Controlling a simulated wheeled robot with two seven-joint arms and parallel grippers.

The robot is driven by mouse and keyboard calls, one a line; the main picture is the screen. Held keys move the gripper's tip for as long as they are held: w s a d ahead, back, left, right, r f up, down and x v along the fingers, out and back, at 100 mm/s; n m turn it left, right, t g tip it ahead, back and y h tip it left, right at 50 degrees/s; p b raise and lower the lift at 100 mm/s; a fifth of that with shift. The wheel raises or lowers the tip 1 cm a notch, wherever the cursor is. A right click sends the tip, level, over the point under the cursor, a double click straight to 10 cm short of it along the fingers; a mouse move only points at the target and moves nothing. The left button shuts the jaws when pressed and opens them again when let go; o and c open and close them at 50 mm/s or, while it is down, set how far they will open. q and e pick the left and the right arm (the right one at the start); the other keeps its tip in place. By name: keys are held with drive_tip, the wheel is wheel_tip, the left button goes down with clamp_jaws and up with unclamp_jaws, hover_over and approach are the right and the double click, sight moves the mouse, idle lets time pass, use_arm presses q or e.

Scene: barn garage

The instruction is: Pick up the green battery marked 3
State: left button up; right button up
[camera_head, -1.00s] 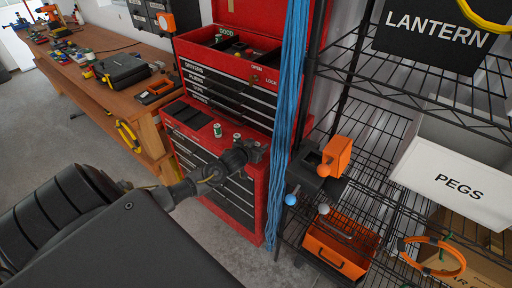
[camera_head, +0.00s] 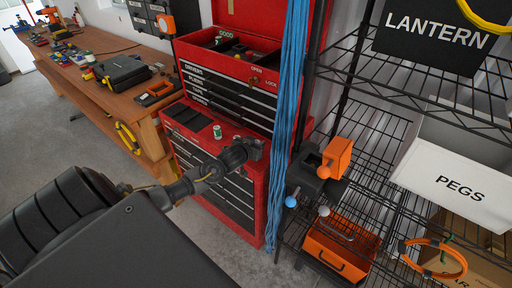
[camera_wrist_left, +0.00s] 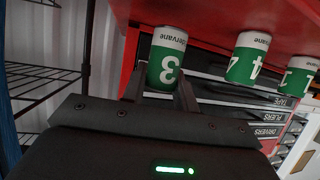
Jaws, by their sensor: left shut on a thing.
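The green battery marked 3 (camera_wrist_left: 167,62) has a white band and shows in the left wrist view between the fingers of my left gripper (camera_wrist_left: 161,92). The fingers are shut on its green part. In the head view my left gripper (camera_head: 255,148) is at the right side of the red cabinet's top, and the held battery is hidden there. I cannot tell whether the battery still touches the red surface. A green battery marked 4 (camera_wrist_left: 248,60) stands beside it, apart from the gripper, with another green battery (camera_wrist_left: 298,78) farther right. My right gripper is not in view.
The red tool chest (camera_head: 262,83) rises behind the gripper. Blue hanging strands (camera_head: 289,120) are close to its right. A black wire shelf (camera_head: 385,130) holds an orange-handled tool (camera_head: 336,156) and a white PEGS bin (camera_head: 455,185). A wooden workbench (camera_head: 110,95) stands left.

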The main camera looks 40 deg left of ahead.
use_arm(q)
drive_tip(key=s+d+r+b, duration=0.3)
drive_tip(key=s+d+r, duration=0.3)
drive_tip(key=s+r, duration=0.5)
drive_tip(key=shift+s+d+b, duration=0.35)
drive_tip(key=shift+s+b, duration=0.05)
drive_tip(key=shift+s, duration=0.3)
